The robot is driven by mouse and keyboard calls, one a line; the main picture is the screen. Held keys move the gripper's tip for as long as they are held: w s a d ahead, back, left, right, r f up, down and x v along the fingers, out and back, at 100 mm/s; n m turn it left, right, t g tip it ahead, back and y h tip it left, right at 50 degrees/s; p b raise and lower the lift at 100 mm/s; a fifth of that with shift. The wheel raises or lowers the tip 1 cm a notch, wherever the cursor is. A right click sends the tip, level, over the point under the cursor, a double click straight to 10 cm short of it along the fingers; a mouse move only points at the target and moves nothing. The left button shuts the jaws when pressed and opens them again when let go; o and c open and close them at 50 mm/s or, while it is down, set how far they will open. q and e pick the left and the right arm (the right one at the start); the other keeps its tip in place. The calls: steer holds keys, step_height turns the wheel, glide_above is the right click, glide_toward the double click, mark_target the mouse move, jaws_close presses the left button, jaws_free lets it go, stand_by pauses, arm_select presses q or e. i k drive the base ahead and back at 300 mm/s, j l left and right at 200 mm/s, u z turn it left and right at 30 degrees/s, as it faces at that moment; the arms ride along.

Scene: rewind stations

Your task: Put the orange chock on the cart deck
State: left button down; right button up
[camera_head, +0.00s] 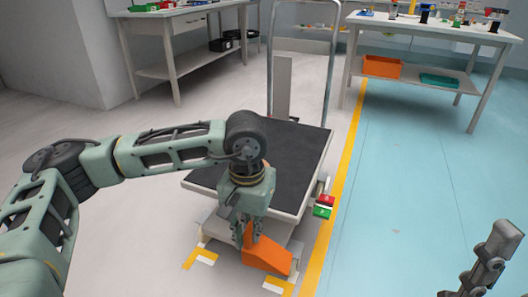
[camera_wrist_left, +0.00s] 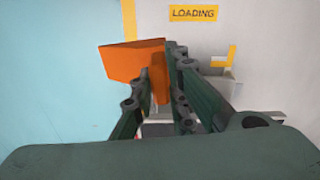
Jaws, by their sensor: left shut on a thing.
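The orange chock (camera_head: 268,257) is a wedge in front of the cart's near edge in the head view. My left gripper (camera_head: 247,232) is shut on it, and the chock also shows between the fingers in the left wrist view (camera_wrist_left: 132,62). I cannot tell whether the chock touches the floor. The cart deck (camera_head: 292,150) is a dark flat top with a pale rim, bare where it shows; my left arm hides part of it. My right gripper (camera_head: 470,290) is partly in view at the lower right, far from the chock; its fingertips are not clear.
The cart's tall handle (camera_head: 333,70) stands at the deck's far end. Red and green blocks (camera_head: 324,205) are at the cart's right side. Workbenches stand at the back left (camera_head: 178,13) and back right (camera_head: 430,27). The blue floor (camera_head: 410,180) on the right is clear.

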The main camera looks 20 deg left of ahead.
mark_target(289, 150)
steer(key=i+l, duration=0.15)
steer(key=i, duration=0.35)
steer(key=i+l+u, duration=0.15)
steer(key=i, duration=0.4)
steer(key=i+l, duration=0.25)
steer(key=i, duration=0.25)
